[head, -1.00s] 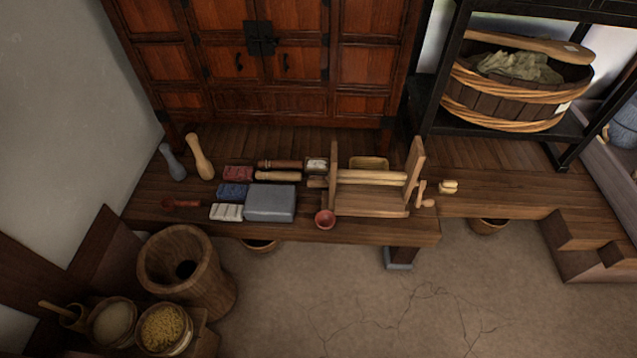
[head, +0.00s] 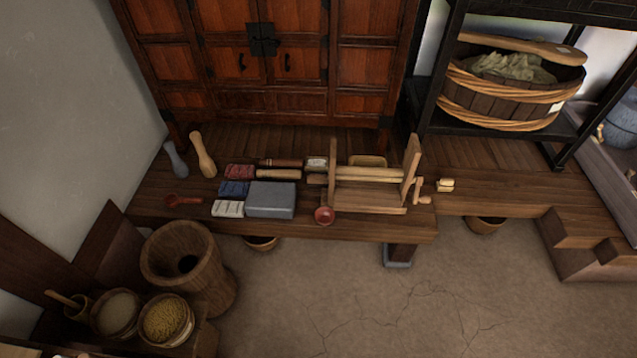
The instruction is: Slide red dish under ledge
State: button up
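A small round red dish (head: 324,216) sits on the wooden ledge (head: 380,229), close to its front edge. It is just right of a grey block (head: 271,200) and at the left front corner of a wooden roller frame (head: 370,198). The ledge is a long raised plank platform, with dark space and floor below its front edge. My gripper is not in view.
A red ladle (head: 184,200) and several small blocks lie left of the dish. A big wooden mortar (head: 180,262) stands front left. The cracked floor between is clear.

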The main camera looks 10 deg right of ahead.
aim_at(324, 216)
jog(key=i+l+u, duration=0.1)
jog(key=u, duration=0.35)
jog(key=i+l+u, duration=0.1)
jog(key=u, duration=0.35)
jog(key=i+l+u, duration=0.1)
jog(key=u, duration=0.3)
jog(key=i+l+u, duration=0.1)
jog(key=l, duration=0.3)
jog(key=i+l+u, duration=0.15)
jog(key=l, duration=0.3)
jog(key=i+l+u, duration=0.1)
jog(key=l, duration=0.35)
jog(key=i+l+u, duration=0.1)
jog(key=l, duration=0.35)
